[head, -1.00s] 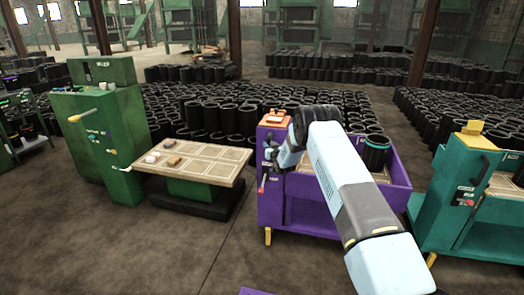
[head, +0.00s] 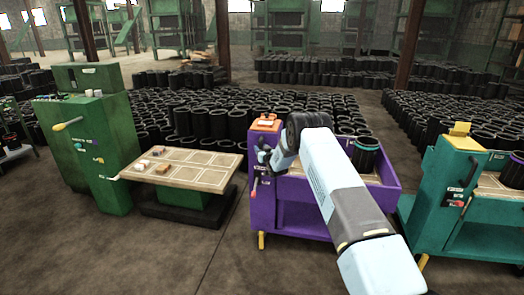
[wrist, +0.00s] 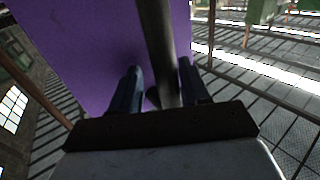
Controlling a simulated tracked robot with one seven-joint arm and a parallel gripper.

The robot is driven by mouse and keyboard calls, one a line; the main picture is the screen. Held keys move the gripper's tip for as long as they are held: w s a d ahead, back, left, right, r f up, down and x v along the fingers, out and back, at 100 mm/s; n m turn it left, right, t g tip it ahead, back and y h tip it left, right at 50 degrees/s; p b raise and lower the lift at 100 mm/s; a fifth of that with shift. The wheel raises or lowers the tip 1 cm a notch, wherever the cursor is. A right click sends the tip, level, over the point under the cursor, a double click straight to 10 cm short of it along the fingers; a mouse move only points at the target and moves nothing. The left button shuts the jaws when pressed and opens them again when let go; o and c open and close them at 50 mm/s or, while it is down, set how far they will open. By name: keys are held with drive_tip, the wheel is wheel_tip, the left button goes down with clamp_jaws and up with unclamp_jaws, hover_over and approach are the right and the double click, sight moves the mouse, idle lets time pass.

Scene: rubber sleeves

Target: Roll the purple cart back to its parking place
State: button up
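The purple cart (head: 292,219) stands between the green table and a teal cart. It has an orange-topped post at its left end and a tray carrying a dark drum with a green rim. My gripper (head: 263,160) is at the left end of the cart, small and partly covered by my arm in the head view. In the wrist view my gripper (wrist: 160,80) has a dark bar (wrist: 160,40) between its fingers, in front of the purple panel. A narrow gap shows between the left finger and the bar. I cannot identify the parking place.
A green machine (head: 90,150) and a table (head: 195,165) with small items stand to the left. The teal cart (head: 436,196) stands close on the right. Black rubber sleeves (head: 230,120) fill the floor behind. The floor (head: 150,260) in front looks clear.

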drive_tip(key=shift+a, duration=0.15)
drive_tip(key=shift+s, duration=0.1)
drive_tip(key=shift+s, duration=0.5)
drive_tip(key=v, duration=1.2)
drive_tip(key=shift+s+d, duration=0.3)
